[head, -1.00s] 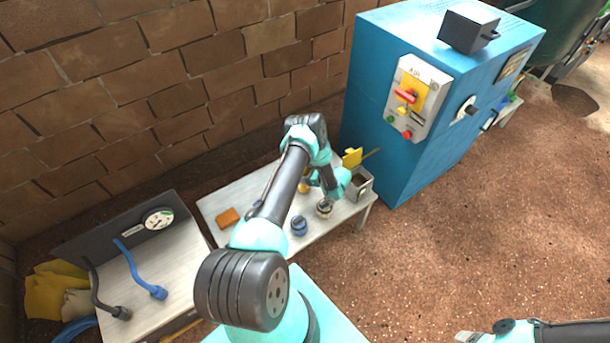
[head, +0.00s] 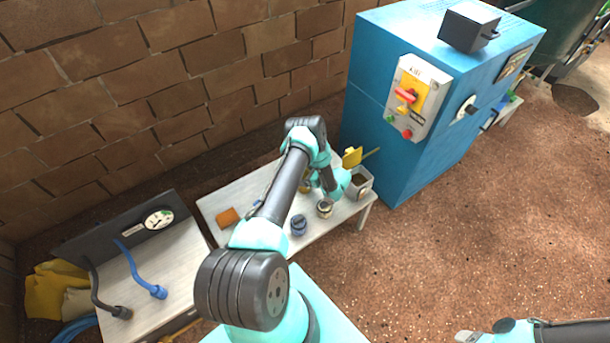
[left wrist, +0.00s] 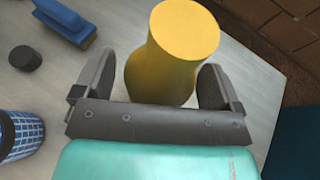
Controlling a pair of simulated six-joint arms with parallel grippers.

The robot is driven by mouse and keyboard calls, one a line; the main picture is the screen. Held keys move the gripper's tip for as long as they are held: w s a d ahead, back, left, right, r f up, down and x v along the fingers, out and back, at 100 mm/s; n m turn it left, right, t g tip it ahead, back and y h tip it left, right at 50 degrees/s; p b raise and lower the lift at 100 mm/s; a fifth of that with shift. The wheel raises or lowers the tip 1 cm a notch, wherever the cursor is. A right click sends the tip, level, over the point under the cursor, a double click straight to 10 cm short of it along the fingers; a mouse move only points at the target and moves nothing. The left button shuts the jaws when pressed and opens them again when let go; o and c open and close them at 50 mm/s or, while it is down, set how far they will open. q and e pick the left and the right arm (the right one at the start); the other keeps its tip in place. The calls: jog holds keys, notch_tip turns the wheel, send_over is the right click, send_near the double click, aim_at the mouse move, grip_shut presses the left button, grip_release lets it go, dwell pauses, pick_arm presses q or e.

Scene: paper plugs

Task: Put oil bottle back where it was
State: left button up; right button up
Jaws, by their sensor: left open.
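The yellow oil bottle (left wrist: 168,62) stands on the pale bench (left wrist: 262,60) in the left wrist view. It sits between the two fingers of my left gripper (left wrist: 159,68), which is open with a finger on each side. Its lower part is hidden behind the gripper's front bar. In the head view only a small yellow part of the bottle (head: 304,187) shows past my left arm.
A blue-handled brush (left wrist: 66,22), a dark round cap (left wrist: 25,58) and a blue checkered jar (left wrist: 20,135) are left of the gripper. A grey box (head: 360,184) stands at the bench's right end, near the blue cabinet (head: 400,160). An orange block (head: 228,217) lies left.

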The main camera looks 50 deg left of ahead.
pick_arm(q)
jog(key=shift+r, duration=0.1)
jog(key=shift+d+r, duration=0.15)
jog(key=v, duration=1.1)
jog(key=shift+d, duration=0.35)
jog(key=shift+w, duration=0.15)
